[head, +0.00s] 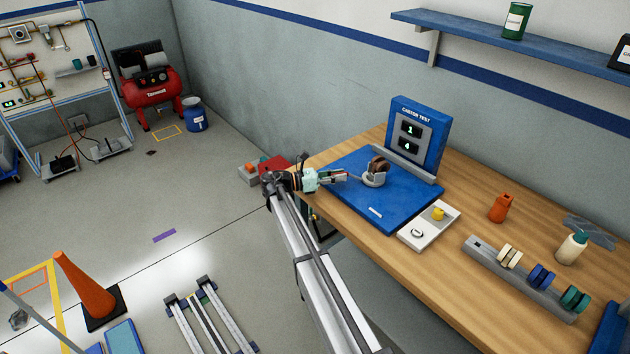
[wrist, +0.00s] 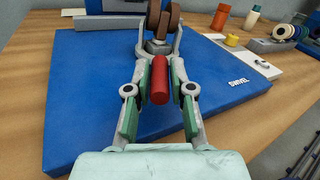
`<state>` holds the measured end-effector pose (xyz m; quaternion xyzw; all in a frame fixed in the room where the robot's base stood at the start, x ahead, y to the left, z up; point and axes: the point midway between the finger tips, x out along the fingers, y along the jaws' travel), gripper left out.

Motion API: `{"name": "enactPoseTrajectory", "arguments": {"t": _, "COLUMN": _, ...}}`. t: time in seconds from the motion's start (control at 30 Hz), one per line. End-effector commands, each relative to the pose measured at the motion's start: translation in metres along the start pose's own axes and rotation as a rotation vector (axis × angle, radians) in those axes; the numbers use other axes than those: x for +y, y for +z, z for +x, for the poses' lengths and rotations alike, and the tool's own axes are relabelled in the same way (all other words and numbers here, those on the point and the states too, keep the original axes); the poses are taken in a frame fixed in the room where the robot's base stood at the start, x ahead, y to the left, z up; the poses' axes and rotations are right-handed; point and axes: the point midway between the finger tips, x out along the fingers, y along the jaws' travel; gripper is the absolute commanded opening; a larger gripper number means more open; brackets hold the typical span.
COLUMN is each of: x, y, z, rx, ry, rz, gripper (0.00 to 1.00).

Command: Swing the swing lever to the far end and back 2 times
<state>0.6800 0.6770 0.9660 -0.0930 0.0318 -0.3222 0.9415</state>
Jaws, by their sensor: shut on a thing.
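The swing lever shows in the wrist view as a red cylindrical grip (wrist: 160,88), pointing toward me from the caster. My gripper (wrist: 161,72) is shut on this grip, with a green-edged finger on either side. In the head view my gripper (head: 342,175) reaches in from the left, low over the blue test plate (head: 400,214). The brown caster wheel (wrist: 167,20) stands just beyond the grip, in a grey mount; it also shows in the head view (head: 378,165). The blue caster test panel (head: 418,132) stands behind, its upper display reading 1; the lower digit looks like 4.
A white tray (head: 418,237) with a yellow piece lies right of the plate. Farther right are an orange bottle (head: 500,208), a grey rack (head: 485,256) of spare wheels and a white bottle (head: 571,249). A low grey rail (head: 405,165) edges the plate's back.

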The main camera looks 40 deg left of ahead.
Motion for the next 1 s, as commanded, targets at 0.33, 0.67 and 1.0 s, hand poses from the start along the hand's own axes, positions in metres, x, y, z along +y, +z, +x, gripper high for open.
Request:
{"name": "enactPoseTrajectory", "arguments": {"t": 0.33, "x": 0.001, "y": 0.001, "z": 0.017, "rx": 0.007, "ry": -0.045, "rz": 0.001, "gripper": 0.00}}
{"name": "enactPoseTrajectory", "arguments": {"t": 0.67, "x": 0.000, "y": 0.001, "z": 0.017, "rx": 0.008, "ry": -0.044, "rz": 0.001, "gripper": 0.47}}
{"name": "enactPoseTrajectory", "arguments": {"t": 1.0, "x": 0.001, "y": 0.000, "z": 0.013, "rx": 0.008, "ry": -0.042, "rz": 0.000, "gripper": 0.47}}
